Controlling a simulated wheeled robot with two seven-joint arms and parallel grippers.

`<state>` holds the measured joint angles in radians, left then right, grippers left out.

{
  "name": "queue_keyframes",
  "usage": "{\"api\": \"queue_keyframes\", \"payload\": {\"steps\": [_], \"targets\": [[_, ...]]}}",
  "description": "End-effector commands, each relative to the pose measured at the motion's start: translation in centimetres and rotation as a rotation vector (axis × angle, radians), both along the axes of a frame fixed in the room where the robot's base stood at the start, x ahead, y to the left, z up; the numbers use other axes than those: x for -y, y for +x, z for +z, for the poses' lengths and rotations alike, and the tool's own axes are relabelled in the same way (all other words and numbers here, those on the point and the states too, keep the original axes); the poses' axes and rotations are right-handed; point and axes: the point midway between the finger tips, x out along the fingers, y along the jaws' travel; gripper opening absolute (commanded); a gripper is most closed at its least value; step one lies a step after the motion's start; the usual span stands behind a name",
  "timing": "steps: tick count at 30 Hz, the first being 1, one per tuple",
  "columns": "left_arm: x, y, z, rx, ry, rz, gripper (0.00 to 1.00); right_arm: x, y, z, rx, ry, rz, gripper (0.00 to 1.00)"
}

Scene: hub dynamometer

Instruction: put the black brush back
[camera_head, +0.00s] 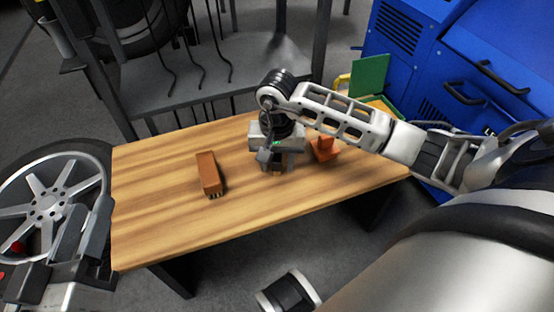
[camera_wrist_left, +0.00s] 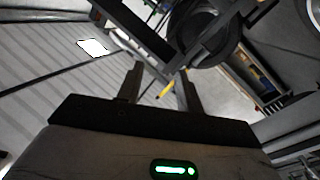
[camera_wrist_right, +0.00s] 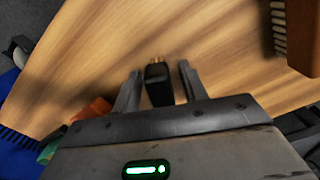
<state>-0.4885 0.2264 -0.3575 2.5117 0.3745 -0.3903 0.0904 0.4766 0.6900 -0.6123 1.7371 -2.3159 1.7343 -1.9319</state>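The black brush (camera_wrist_right: 158,88), a small dark block with a brass-coloured end, shows between the fingers of my right gripper (camera_wrist_right: 157,77) in the right wrist view. Gaps show on both sides of it, so the fingers look open around or above it; its height relative to the fingertips is hard to tell. In the head view my right gripper (camera_head: 277,165) is low over the wooden table (camera_head: 150,215) and mostly hides the brush. My left gripper (camera_head: 84,232) is off the table's left end, beside the wheel; its fingers are open and empty in the left wrist view (camera_wrist_left: 160,85).
A brown brush (camera_head: 208,172) with bristles lies left of my right gripper; it also shows in the right wrist view (camera_wrist_right: 302,35). An orange piece (camera_head: 325,150) stands to the right. A spoked wheel (camera_head: 50,195) is at the left, blue cabinets (camera_head: 440,60) at the back right.

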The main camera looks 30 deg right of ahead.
Motion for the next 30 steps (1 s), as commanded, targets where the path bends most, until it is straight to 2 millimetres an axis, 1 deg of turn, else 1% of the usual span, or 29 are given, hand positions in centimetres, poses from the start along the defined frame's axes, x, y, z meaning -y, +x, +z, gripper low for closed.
{"api": "queue_keyframes", "payload": {"steps": [4,7,9,11,12,18,21,25,30], "targets": [[0.0,0.0,0.0,-0.003,0.0,-0.001,0.36,0.0,0.0,0.1,0.0,0.0,0.0,0.43],[0.1,-0.1,0.2,-0.02,-0.006,-0.01,0.36,0.0,0.0,0.5,0.001,0.001,-0.001,0.43],[0.3,-0.4,-0.1,-0.056,-0.01,-0.019,0.36,0.0,0.1,1.6,0.004,0.0,0.001,0.43],[0.3,-1.0,-1.3,-0.133,-0.022,-0.014,0.36,0.0,0.1,2.7,0.004,-0.002,0.0,0.43],[0.4,-1.3,-1.8,-0.176,-0.027,-0.018,0.36,0.1,0.1,3.6,0.004,-0.001,0.0,0.43],[0.0,-1.1,-2.1,-0.174,0.069,0.0,0.36,0.0,0.1,8.1,0.005,-0.001,0.0,0.43],[-0.2,-1.2,-2.4,-0.179,0.105,0.006,0.36,0.0,0.1,9.9,0.002,-0.002,0.0,0.43],[-0.4,-1.2,-2.6,-0.181,0.138,0.012,0.36,0.0,0.0,11.5,0.001,0.0,0.0,0.43],[-0.4,-1.2,-2.8,-0.182,0.157,0.015,0.36,0.0,0.0,12.3,-0.001,-0.001,0.0,0.43]]}}
